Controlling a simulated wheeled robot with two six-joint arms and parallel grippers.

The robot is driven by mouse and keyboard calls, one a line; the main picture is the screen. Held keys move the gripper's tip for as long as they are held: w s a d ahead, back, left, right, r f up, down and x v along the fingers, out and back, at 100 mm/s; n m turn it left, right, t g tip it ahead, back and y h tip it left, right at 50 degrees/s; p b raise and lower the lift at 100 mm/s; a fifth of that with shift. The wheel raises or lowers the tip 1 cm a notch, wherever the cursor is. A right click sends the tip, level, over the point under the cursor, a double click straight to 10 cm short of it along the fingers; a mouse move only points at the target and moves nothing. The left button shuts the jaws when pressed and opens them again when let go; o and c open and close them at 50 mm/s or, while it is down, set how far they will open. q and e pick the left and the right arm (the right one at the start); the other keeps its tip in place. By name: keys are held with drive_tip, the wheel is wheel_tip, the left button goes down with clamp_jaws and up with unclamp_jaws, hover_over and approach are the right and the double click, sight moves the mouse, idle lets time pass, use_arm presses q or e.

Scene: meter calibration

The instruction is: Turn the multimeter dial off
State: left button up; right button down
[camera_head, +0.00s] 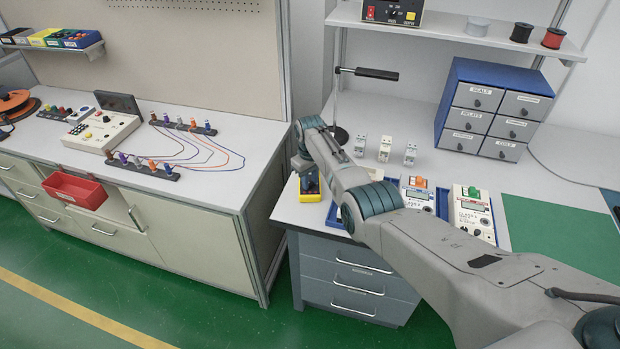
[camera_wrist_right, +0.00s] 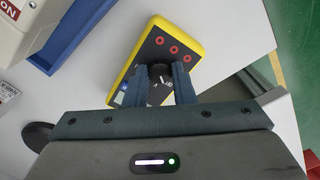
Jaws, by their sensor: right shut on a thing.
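The multimeter is yellow-edged with a dark face (camera_head: 309,196). It lies near the front left corner of the right-hand bench. In the right wrist view the multimeter (camera_wrist_right: 147,49) shows several red sockets and a round black dial (camera_wrist_right: 160,82). My right gripper (camera_wrist_right: 166,82) is shut on the dial, with one finger on each side of it. In the head view my right gripper (camera_head: 309,178) is over the multimeter and partly hides it. The dial's setting is too small to read. My left gripper is not in view.
Blue trays with white meters (camera_head: 472,214) stand right of the multimeter. Several small white devices (camera_head: 385,148) stand behind. A blue drawer cabinet (camera_head: 492,108) is at the back. A lamp on a stand (camera_head: 368,73) rises near my arm. The green mat (camera_head: 560,232) is clear.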

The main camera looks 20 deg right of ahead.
sight(310, 183)
drive_tip(key=shift+n, duration=0.8)
drive_tip(key=c, duration=1.2)
unclamp_jaws()
drive_tip(key=shift+r, duration=0.15)
drive_tip(key=shift+r, duration=0.25)
wheel_tip(310, 183, up, 10)
drive_tip(key=shift+b, duration=0.4)
